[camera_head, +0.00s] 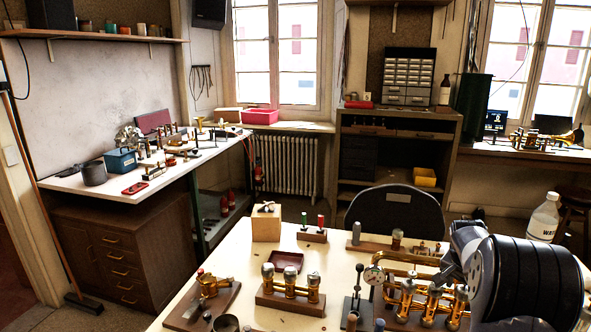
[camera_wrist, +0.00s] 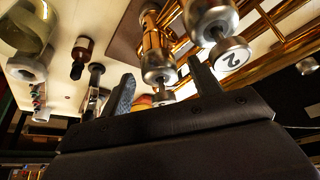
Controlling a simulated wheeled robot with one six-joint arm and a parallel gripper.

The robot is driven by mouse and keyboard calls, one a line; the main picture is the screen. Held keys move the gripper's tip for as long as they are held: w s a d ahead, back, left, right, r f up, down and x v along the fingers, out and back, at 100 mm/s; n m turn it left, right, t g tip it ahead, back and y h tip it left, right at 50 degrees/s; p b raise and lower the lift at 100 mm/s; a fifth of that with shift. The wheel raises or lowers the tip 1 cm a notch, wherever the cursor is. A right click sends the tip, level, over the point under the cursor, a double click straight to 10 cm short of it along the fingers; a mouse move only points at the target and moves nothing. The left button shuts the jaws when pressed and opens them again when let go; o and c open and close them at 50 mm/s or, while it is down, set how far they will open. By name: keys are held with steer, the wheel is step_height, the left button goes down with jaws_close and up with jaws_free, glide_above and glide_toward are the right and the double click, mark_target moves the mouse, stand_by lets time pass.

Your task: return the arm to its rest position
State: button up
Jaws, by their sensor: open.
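My gripper (camera_wrist: 160,82) shows in the wrist view with its two dark fingers apart and nothing between them that I can see as held. Just beyond the fingers are silver-capped brass valves (camera_wrist: 207,15), one with a round disc marked "2" (camera_wrist: 232,54). I cannot tell whether a finger touches them. In the head view my arm (camera_head: 520,278) is bent low over the right end of the bench, and its gripper is hidden. The brass horn valve section (camera_head: 433,298) lies just left of the arm.
The white bench (camera_head: 335,262) carries a brass valve block (camera_head: 290,292), a pressure gauge (camera_head: 374,275), a wooden block (camera_head: 266,222) and a dark red tray (camera_head: 286,262). A dark chair (camera_head: 391,208) stands behind. A white bottle (camera_head: 543,218) is behind my arm.

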steer(key=v, duration=1.1)
steer(key=shift+m, duration=0.3)
steer(key=x, duration=1)
steer(key=shift+d+f, duration=0.1)
steer(key=shift+f, duration=0.2)
steer(key=shift+w+d+f, duration=0.15)
steer(key=shift+f, duration=0.05)
steer(key=shift+r+n, duration=0.1)
steer(key=shift+n, duration=0.6)
steer(key=shift+n+t+y+b, duration=0.35)
steer(key=shift+n+t+y, duration=0.25)
steer(key=shift+n, duration=1.4)
steer(key=n+y+b, duration=0.1)
steer(key=n, duration=0.2)
steer(key=n+y, duration=0.1)
steer(key=n, duration=0.1)
steer(key=shift+d+n+b, duration=0.2)
steer(key=shift+n+b, duration=0.2)
steer(key=v, duration=1)
steer(key=shift+s, duration=0.25)
steer(key=shift+d, duration=0.1)
